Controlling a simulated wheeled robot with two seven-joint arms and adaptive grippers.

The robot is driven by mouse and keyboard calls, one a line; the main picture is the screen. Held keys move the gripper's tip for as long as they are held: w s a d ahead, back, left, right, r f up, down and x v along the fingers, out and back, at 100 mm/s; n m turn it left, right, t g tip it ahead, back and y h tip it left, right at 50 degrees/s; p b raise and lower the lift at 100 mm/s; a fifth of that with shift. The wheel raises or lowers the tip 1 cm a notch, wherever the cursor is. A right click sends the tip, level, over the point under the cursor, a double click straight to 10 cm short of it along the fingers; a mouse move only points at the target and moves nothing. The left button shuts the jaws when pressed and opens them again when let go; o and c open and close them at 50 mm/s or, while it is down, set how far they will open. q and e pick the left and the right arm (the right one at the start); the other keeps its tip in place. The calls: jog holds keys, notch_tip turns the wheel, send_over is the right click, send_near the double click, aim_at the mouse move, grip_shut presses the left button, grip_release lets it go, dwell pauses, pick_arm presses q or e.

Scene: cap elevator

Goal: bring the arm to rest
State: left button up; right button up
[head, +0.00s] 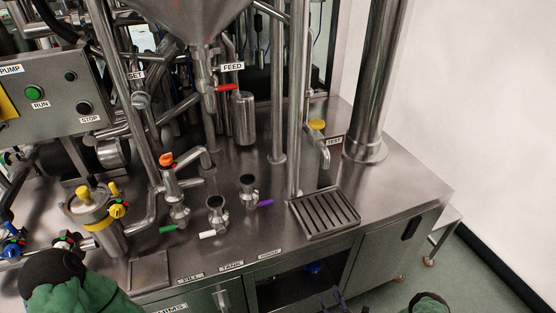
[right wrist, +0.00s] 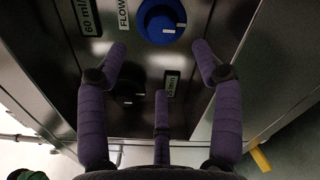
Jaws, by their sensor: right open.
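My right gripper (head: 328,301) shows at the bottom edge of the head view, low in front of the cabinet, with only its purple fingers in sight. In the right wrist view (right wrist: 160,62) its fingers are spread apart with nothing between them. They point toward a dark panel with a blue knob (right wrist: 160,22) beyond the fingertips and a black knob (right wrist: 128,92) between the fingers. Contact with the panel cannot be told. Green and black parts of my arms show at the bottom left and bottom right of the head view. My left gripper is not in view.
The steel counter (head: 400,195) carries pipes, valves and a slotted drip tray (head: 325,212). Its front edge and the cabinet door (head: 385,252) stand close to my right gripper. The blue knob (head: 312,267) sits in the dark cabinet recess. Open floor (head: 470,275) lies to the right.

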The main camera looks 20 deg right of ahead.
jog(key=s+a+r+n+g+y+p, duration=0.1)
jog(key=s+a+r+n+g+y, duration=0.1)
jog(key=a+n+g+y, duration=0.6)
jog(key=s+a+r+n+g+y+p, duration=0.1)
jog(key=a+r+n+y, duration=0.25)
jog(key=a, duration=0.85)
jog(key=s+a+r+n+g+h+p, duration=0.1)
jog(key=s+a+n+g, duration=0.2)
jog(key=s+n+g, duration=0.4)
jog(key=s+a+r+n+g+h+p, duration=0.1)
jog(key=s+a+r+n+g+p, duration=0.15)
jog(key=s+n+g, duration=0.4)
jog(key=w+r+n+t+h+p, duration=0.1)
jog(key=r+n+t+h, duration=0.1)
jog(key=n, duration=0.7)
jog(key=w+d+r+n+t+h+p, duration=0.1)
jog(key=w+r+n+t+h, duration=0.1)
jog(key=n, duration=0.7)
notch_tip(320, 180, up, 2)
jog(key=t+h, duration=0.1)
jog(key=h, duration=0.1)
jog(key=shift+w+r+n+h, duration=0.15)
jog(key=shift+w+n+h, duration=0.1)
jog(key=shift+n+h, duration=0.1)
